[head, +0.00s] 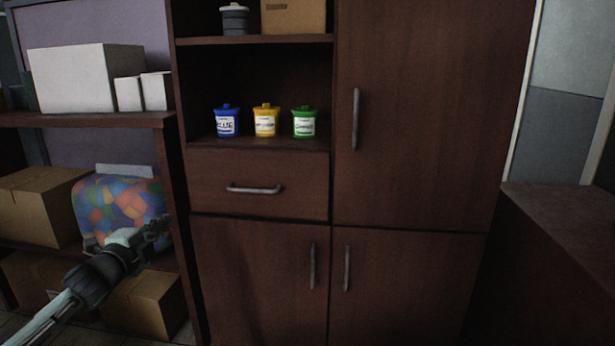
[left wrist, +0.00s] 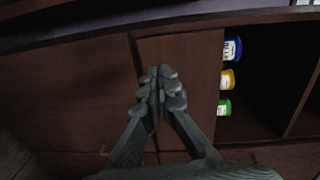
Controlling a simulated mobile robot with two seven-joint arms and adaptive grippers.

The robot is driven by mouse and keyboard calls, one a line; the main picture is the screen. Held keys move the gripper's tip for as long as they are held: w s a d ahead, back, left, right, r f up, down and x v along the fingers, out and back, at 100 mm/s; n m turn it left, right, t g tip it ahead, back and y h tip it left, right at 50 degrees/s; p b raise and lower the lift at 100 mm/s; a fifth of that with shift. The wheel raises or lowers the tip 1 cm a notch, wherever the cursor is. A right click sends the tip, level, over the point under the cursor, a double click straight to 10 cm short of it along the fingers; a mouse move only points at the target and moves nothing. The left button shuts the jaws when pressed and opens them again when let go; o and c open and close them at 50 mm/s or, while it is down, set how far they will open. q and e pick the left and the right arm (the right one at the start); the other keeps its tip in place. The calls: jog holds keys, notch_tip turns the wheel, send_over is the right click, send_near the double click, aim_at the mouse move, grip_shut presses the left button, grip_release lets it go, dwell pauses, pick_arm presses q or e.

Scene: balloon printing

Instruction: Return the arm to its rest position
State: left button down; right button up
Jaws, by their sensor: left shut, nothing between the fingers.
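My left gripper (head: 155,232) comes in from the left in the head view, in front of the left shelf and beside the cabinet's left edge. It also shows in the left wrist view (left wrist: 160,75), with its fingers together and nothing between them. It touches nothing that I can see. My right gripper is in neither view.
The dark wooden cabinet (head: 410,150) has closed doors and a closed drawer (head: 260,170). Blue (head: 227,122), yellow (head: 265,121) and green (head: 304,122) pots stand in its open compartment. A colourful patterned bag (head: 115,205) and cardboard boxes (head: 40,205) fill the left shelf.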

pick_arm(q)
jog(key=s+d+f+n+g+y+p, duration=0.1)
jog(key=s+d+f+n+g, duration=0.4)
jog(key=f, duration=0.6)
jog(key=s+d+f+n+g+y, duration=0.1)
jog(key=s+f+n, duration=0.2)
jog(key=s+f, duration=0.6)
jog(key=s+d+f+n+g, duration=0.2)
jog(key=s+f, duration=0.3)
jog(key=s, duration=0.3)
jog(key=s+d+f+n+g, duration=0.2)
jog(key=s+f+n+g, duration=0.1)
jog(key=s, duration=0.5)
jog(key=s+d+f+n+g+p, duration=0.1)
jog(key=s+d+f+n+g, duration=0.1)
jog(key=s+f, duration=0.4)
jog(key=s+g, duration=0.1)
jog(key=s, duration=0.2)
jog(key=shift+d+f+n, duration=0.25)
jog(key=shift+f+n, duration=0.05)
jog(key=shift+f, duration=0.05)
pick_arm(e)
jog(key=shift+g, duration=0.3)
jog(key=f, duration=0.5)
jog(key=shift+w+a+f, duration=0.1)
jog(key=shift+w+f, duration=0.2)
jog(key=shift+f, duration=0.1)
